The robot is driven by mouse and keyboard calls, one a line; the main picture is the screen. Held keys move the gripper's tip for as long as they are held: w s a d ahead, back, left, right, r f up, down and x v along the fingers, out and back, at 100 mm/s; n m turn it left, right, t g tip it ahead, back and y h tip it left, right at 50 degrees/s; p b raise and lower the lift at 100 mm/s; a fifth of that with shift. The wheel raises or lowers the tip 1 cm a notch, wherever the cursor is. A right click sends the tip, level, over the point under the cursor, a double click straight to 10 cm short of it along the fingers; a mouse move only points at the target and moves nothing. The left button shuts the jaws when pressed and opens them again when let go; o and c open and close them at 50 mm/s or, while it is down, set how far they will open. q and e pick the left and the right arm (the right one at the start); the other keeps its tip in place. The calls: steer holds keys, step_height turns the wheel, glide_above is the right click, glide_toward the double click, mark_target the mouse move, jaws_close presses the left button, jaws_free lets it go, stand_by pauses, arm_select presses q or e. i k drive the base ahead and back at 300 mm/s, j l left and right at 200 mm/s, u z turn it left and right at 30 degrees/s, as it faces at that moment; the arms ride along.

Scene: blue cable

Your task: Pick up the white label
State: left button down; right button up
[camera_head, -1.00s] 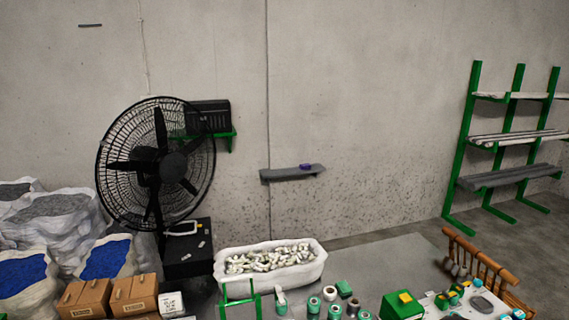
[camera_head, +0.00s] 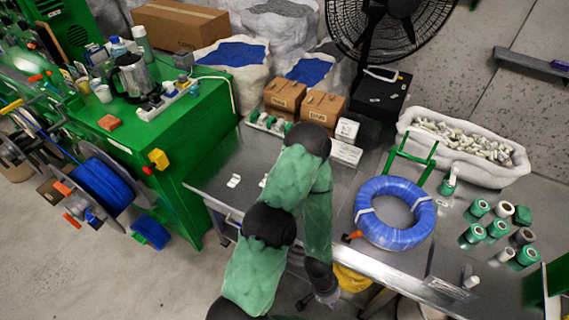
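Small white pieces that look like labels lie flat on the grey metal table (camera_head: 215,188). One white label (camera_head: 233,181) is left of my arm, and another small white piece (camera_head: 264,181) lies close beside the arm. My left arm, in a green sleeve, rises from the bottom and bends down again over the table's front edge. My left gripper (camera_head: 327,293) hangs at the lower middle, below and right of the labels and well apart from them. My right gripper is out of view.
A blue cable coil (camera_head: 395,213) lies right of my arm, near a green stand (camera_head: 411,159). Brown boxes (camera_head: 322,109) stand behind the arm. A white bin (camera_head: 465,145) and several green-and-white spools are at right. A green workbench (camera_head: 170,135) stands left.

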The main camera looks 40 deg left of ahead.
mark_target(235, 180)
steer(key=j+u, duration=0.15)
steer(key=u, duration=1.2)
steer(key=i+j+u, duration=0.2)
steer(key=i+j, duration=0.15)
steer(key=j, duration=0.1)
